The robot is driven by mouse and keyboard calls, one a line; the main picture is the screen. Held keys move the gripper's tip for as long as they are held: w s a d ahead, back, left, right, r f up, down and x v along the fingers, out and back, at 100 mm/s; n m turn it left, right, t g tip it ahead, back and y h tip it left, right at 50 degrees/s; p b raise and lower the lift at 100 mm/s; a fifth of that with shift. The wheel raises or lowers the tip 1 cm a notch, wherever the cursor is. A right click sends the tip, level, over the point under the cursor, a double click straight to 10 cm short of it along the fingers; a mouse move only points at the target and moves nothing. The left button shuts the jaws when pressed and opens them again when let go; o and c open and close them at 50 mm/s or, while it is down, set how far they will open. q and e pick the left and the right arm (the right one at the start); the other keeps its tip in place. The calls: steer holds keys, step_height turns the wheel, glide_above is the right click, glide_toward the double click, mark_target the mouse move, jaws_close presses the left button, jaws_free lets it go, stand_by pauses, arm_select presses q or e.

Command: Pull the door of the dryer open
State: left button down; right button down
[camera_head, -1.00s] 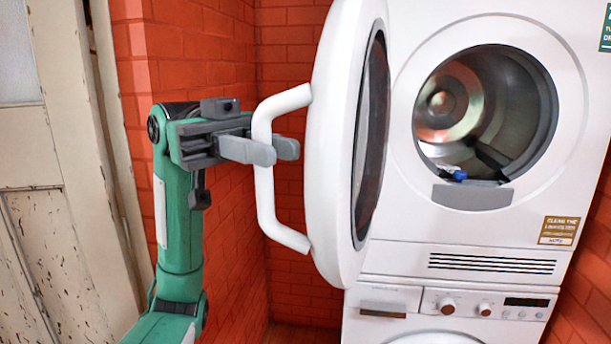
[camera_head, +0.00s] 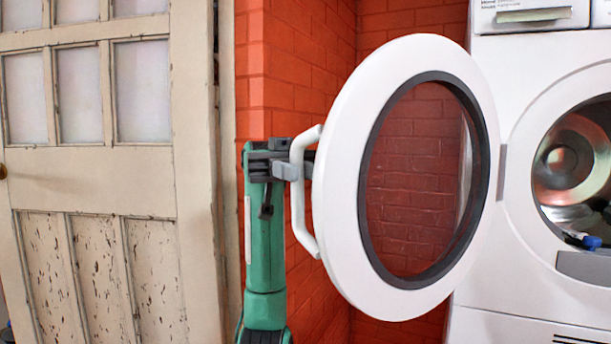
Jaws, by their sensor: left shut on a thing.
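The white round dryer door (camera_head: 340,215) with its dark-rimmed glass stands swung out to the left of the white dryer (camera_head: 500,262). Its hinge side meets the dryer front at the right. The white bar handle (camera_head: 299,215) is on the door's outer left side. My right gripper is not in view.
A worn cream panelled door (camera_head: 95,180) with glass panes stands at the left. A red brick wall (camera_head: 290,80) is behind my left arm and the dryer door.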

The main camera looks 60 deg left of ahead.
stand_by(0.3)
arm_select(q)
steer(key=c, duration=1.4)
jaws_free()
steer(key=a, duration=0.3)
steer(key=w+a, duration=0.1)
steer(key=a, duration=0.3)
steer(key=shift+w+a, duration=0.2)
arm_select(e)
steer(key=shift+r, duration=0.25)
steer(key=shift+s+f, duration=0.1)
